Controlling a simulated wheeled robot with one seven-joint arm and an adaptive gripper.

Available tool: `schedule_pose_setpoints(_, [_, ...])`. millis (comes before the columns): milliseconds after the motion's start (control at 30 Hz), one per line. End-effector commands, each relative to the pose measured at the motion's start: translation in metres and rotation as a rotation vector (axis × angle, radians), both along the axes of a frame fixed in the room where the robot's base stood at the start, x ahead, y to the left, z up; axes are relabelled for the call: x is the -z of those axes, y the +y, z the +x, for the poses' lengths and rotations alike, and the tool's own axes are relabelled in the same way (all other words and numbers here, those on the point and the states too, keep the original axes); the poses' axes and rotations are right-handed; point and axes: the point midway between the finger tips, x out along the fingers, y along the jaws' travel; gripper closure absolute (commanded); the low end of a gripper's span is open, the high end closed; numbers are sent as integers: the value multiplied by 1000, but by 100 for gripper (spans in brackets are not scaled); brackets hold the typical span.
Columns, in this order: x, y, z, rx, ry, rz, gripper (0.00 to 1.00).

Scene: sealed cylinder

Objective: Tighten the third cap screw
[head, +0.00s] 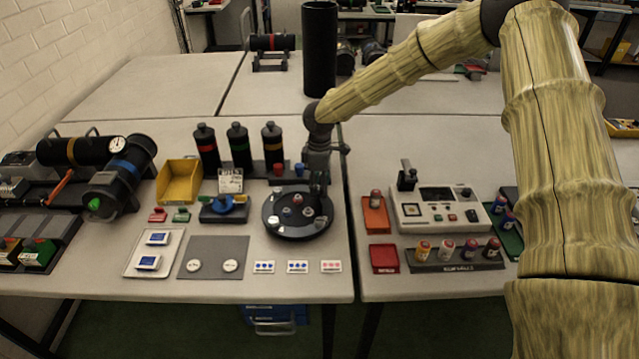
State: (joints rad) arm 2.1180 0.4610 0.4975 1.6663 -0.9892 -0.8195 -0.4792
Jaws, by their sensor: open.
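A round black disc (284,230), which looks like the cap, lies flat near the right edge of the left table. Several small pieces stand on it, among them a red-topped one (298,199) and a pale one (308,212); they may be screws, too small to tell. My gripper (319,190) points down over the disc's back right part. It is open, and I see nothing held in it. Its fingers hide part of the disc's back right edge, and I cannot tell whether they touch any piece.
A blue round fixture (230,203) is to the left. A grey control box (440,212) stands right, across a table gap. Small labelled cards (297,267) lie in front.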

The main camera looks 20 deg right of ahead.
Motion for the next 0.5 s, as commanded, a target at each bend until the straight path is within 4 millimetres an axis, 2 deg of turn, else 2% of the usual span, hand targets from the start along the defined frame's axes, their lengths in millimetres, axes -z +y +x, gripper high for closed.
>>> schedule_pose_setpoints(267, [2, 0, 0, 0, 1, -1, 56])
schedule_pose_setpoints(500, [2, 0, 0, 0, 1, -1, 100])
